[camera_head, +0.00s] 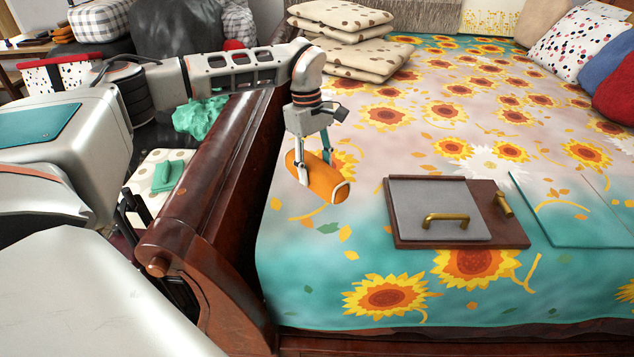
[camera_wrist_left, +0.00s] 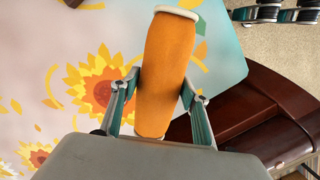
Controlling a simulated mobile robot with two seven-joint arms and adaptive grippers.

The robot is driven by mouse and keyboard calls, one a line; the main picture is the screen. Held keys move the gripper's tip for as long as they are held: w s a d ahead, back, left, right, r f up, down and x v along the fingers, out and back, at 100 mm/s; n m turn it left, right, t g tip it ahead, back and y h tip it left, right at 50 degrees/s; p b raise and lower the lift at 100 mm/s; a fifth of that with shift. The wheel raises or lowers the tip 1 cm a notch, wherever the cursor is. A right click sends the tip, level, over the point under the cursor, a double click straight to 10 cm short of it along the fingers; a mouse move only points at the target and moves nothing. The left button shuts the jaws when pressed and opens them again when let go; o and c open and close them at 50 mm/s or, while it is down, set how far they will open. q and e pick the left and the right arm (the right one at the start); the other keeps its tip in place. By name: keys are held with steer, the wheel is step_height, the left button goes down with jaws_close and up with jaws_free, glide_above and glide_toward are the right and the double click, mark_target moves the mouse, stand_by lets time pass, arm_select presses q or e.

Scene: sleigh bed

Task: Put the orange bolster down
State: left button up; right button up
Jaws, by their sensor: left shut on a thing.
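The orange bolster (camera_head: 322,181) is a short orange cylinder with pale ends. My left gripper (camera_head: 311,167) points down and is shut on it near the left edge of the bed. In the left wrist view, the bolster (camera_wrist_left: 166,72) lies between the two fingers of the left gripper (camera_wrist_left: 157,100), which touch its sides. I cannot tell whether the bolster touches the sunflower bedspread (camera_head: 420,110) or hangs just above it.
The dark wooden sleigh-bed end (camera_head: 215,165) rises beside my left arm. A wooden box with a grey lid and brass handle (camera_head: 440,208) lies right of the bolster. Folded dotted cushions (camera_head: 345,50) are stacked behind. The bedspread's middle is mostly clear.

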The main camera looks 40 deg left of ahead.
arm_select(q)
step_height(320, 180, down, 4)
steer(key=shift+f+b, duration=0.25)
steer(key=shift+b, duration=0.15)
steer(key=shift+r, duration=0.1)
steer(key=o, duration=1.1)
steer(key=shift+o, duration=0.2)
